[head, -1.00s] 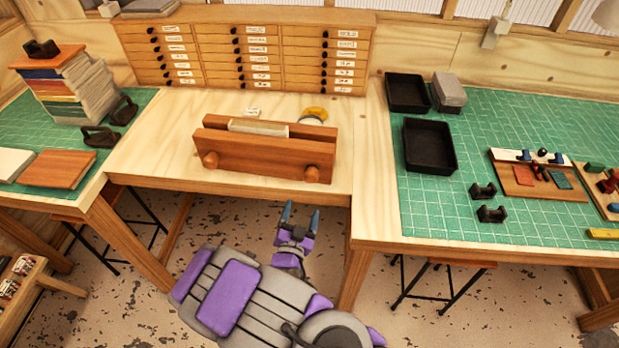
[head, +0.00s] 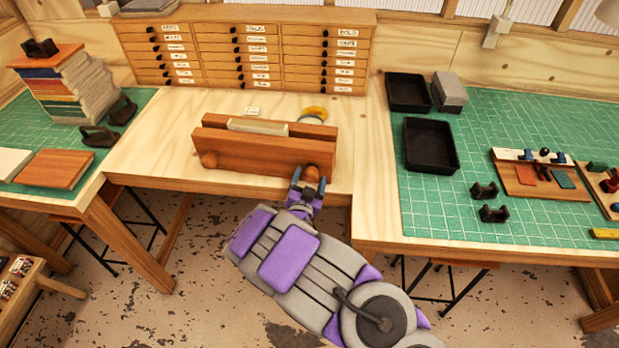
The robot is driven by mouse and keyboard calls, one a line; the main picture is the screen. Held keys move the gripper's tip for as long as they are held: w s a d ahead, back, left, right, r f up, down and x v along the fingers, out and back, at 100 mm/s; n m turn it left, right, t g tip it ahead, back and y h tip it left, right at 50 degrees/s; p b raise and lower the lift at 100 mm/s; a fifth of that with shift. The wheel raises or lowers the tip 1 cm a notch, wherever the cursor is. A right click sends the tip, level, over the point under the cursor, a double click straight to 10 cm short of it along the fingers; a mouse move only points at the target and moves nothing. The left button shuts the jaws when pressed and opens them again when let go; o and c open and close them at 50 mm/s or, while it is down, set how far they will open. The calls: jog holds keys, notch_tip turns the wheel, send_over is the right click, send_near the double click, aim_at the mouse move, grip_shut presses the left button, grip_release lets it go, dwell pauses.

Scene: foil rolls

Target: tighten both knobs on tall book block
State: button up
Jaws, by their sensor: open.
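The tall book block (head: 258,127) is a pale block clamped upright between the boards of a wooden press (head: 255,152) on the middle table. The press has two round wooden knobs on its front. The left knob (head: 209,159) is in clear view with nothing at it. The right knob (head: 312,173) is partly hidden by my gripper (head: 309,184). My gripper is open, its blue fingers pointing at the press and standing around or just in front of the right knob. I cannot tell whether they touch it.
A tape roll (head: 313,115) and a small label lie behind the press. A drawer cabinet (head: 240,55) stands at the back. Black trays (head: 430,146) sit on the right green mat. Stacked books (head: 68,90) stand at left. The table left of the press is clear.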

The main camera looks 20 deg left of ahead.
jog(key=shift+w, duration=0.55)
jog(key=shift+c, duration=0.2)
jog(key=c, duration=1)
jog(key=shift+a+r+m+p, duration=0.1)
jog(key=shift+r+m+p, duration=0.05)
jog(key=shift+m+p, duration=0.65)
jog(key=shift+m, duration=0.7)
jog(key=o, duration=1)
jog(key=shift+o, duration=0.2)
jog(key=shift+s, duration=0.15)
